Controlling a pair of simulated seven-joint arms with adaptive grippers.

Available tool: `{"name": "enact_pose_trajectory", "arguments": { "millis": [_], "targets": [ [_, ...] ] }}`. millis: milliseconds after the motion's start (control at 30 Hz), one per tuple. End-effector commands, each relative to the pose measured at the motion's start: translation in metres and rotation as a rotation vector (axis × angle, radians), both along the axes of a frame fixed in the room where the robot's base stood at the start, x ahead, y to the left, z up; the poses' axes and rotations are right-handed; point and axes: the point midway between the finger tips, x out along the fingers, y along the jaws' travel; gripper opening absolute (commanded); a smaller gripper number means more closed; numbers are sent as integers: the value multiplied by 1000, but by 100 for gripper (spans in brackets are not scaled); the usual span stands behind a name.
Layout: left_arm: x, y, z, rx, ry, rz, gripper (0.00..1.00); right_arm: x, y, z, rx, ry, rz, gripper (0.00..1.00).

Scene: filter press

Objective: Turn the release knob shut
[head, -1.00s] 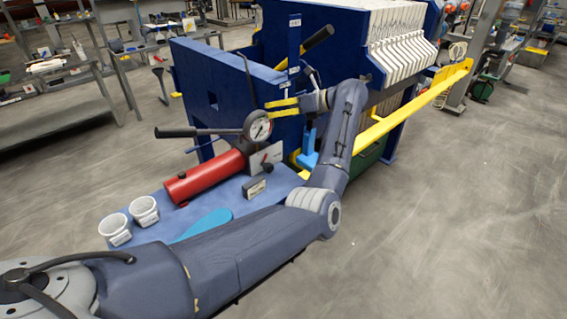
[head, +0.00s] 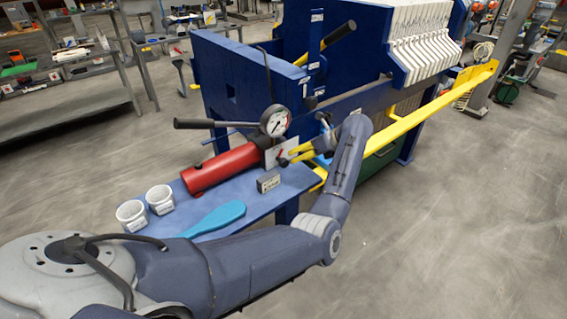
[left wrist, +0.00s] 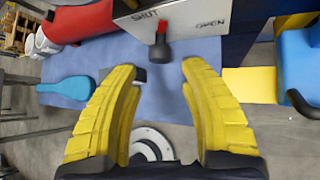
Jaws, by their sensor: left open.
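The release knob (left wrist: 160,50) has a black grip and a red part, and stands out from a pale plate (left wrist: 195,17) on the red pump (head: 222,168). The plate reads SHUT to the left and OPEN to the right in the left wrist view. The knob sits between these words; its exact setting is hard to tell. My left gripper (left wrist: 157,68) has yellow fingers spread apart and empty, with the knob just ahead, between and beyond the tips. In the head view my left gripper (head: 287,157) is close to the plate and partly hides the knob. My right gripper is not in view.
A pressure gauge (head: 275,121) and a black pump handle (head: 207,124) stand above the pump. The blue bench (head: 212,218) also holds two white cups (head: 146,206), a teal paddle (head: 219,216) and a small grey box (head: 268,182). A yellow rail (head: 425,115) lies to the right.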

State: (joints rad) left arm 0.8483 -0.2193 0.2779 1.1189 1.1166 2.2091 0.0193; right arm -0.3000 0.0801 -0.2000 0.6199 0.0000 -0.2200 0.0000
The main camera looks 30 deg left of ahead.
Motion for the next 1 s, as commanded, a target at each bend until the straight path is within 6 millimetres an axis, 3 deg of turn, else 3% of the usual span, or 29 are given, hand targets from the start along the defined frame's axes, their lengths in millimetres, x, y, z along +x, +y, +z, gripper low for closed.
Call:
{"name": "enact_pose_trajectory", "arguments": {
  "millis": [200, 500, 1000],
  "targets": [
    [-4, 30, -26, 3, 4, 1, 43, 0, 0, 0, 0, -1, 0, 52],
    [-7, 56, -49, 2, 2, -1, 43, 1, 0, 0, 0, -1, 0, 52],
    [-8, 65, -58, 1, 1, -1, 43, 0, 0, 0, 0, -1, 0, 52]
  ]
}}
